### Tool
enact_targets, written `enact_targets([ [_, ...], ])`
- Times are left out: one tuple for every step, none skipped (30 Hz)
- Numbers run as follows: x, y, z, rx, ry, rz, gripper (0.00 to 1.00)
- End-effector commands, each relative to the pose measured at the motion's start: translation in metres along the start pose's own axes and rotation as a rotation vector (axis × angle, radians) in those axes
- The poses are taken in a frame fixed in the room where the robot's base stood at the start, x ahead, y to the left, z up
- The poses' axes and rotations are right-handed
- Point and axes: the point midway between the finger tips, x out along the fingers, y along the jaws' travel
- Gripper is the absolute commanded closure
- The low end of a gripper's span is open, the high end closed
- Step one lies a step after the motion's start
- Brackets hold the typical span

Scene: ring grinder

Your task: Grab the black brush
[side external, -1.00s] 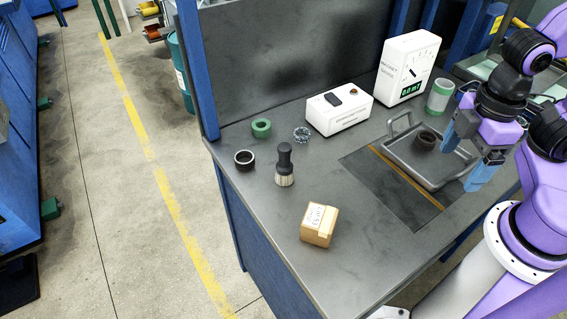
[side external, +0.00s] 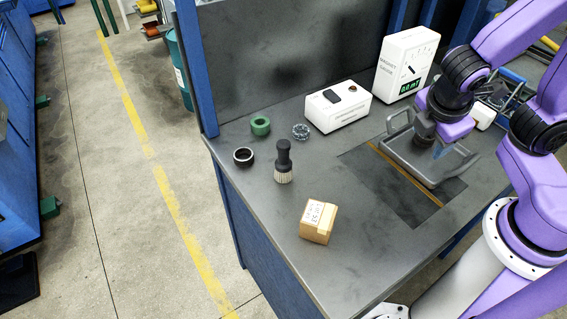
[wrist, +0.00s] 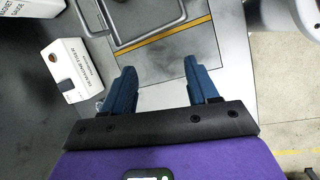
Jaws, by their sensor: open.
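The black brush (side external: 284,160) stands upright on the bench, black handle up and pale bristles down, in the side view. It does not show in the wrist view. My gripper (wrist: 160,66) shows in the wrist view, with two blue fingers spread apart and bare bench between them. In the side view my purple wrist hangs over the grey tray at the right, well away from the brush, and the fingers cannot be made out clearly there.
A cardboard box (side external: 318,221) lies in front of the brush. A black ring (side external: 244,157), green ring (side external: 260,126) and silvery ring (side external: 301,131) lie behind it. The white tester (side external: 338,107), white gauge (side external: 404,68) and grey tray (side external: 464,165) stand farther right.

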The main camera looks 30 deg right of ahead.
Motion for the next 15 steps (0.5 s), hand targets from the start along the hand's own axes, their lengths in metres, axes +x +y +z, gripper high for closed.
enact_targets([
  [0.005,0.016,-0.007,-0.069,-0.081,0.064,0.41],
  [0.006,0.026,-0.011,-0.109,-0.125,0.105,0.41],
  [0.008,0.039,-0.016,-0.162,-0.184,0.16,0.41],
  [0.009,0.049,-0.02,-0.203,-0.227,0.202,0.41],
  [0.009,0.059,-0.026,-0.244,-0.268,0.243,0.41],
  [0.008,0.071,-0.034,-0.298,-0.323,0.3,0.41],
  [0.007,0.08,-0.04,-0.339,-0.364,0.341,0.41],
  [0.006,0.089,-0.048,-0.381,-0.403,0.385,0.41],
  [0.004,0.1,-0.059,-0.435,-0.452,0.441,0.41],
  [0.002,0.108,-0.068,-0.477,-0.489,0.485,0.41],
  [0.0,0.115,-0.077,-0.519,-0.525,0.529,0.41],
  [-0.003,0.124,-0.091,-0.575,-0.569,0.588,0.41],
  [-0.005,0.13,-0.102,-0.617,-0.601,0.632,0.41],
  [-0.008,0.135,-0.114,-0.659,-0.632,0.676,0.41],
  [-0.011,0.141,-0.13,-0.714,-0.67,0.735,0.41],
])
